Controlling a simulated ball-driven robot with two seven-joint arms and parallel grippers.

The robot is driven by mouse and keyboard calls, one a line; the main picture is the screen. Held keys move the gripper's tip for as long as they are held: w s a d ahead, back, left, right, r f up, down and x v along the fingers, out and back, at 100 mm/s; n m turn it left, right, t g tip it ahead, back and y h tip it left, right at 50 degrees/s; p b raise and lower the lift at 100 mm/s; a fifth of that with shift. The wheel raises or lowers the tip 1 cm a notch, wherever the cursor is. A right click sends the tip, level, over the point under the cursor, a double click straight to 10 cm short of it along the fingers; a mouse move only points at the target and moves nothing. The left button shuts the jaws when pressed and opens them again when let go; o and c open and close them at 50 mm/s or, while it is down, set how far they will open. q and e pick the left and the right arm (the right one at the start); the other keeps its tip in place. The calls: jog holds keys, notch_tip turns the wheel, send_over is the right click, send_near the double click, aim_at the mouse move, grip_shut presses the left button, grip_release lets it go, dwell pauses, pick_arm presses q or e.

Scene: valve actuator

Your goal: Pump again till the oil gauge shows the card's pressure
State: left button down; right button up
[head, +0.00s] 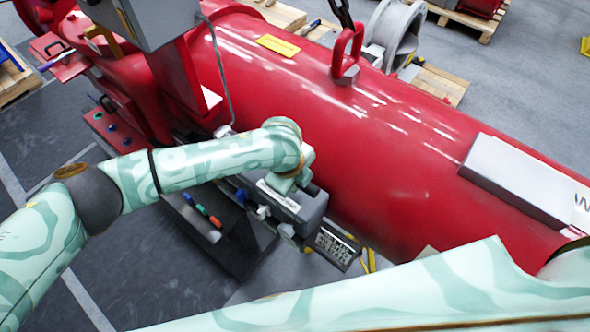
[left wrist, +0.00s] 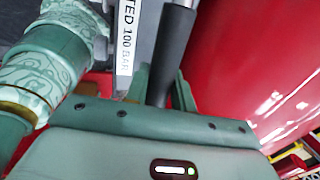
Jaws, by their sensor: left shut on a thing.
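My left gripper (left wrist: 162,88) is shut on a dark cylindrical handle (left wrist: 176,45) with a bare metal rod above the grip. Beside the handle, a white label (left wrist: 128,38) reads "TED 100 BAR". In the head view my left arm reaches in from the left and its wrist hides the gripper and most of the handle. Below the wrist is a grey pump unit (head: 298,208) beside the red cylinder. I cannot make out a gauge dial or the pressure card in either view. My right arm crosses the bottom of the head view; its gripper is out of view.
The large red cylinder (head: 400,150) fills the middle and right, with a lifting eye (head: 347,52) and chain on top. Pallets (head: 440,84) lie behind. Grey floor is clear at the lower left.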

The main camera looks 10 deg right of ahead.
pick_arm(q)
jog(key=c, duration=1.2)
grip_release()
jog(key=p+v, duration=0.2)
jog(key=v, duration=1.4)
jog(key=shift+r, duration=0.15)
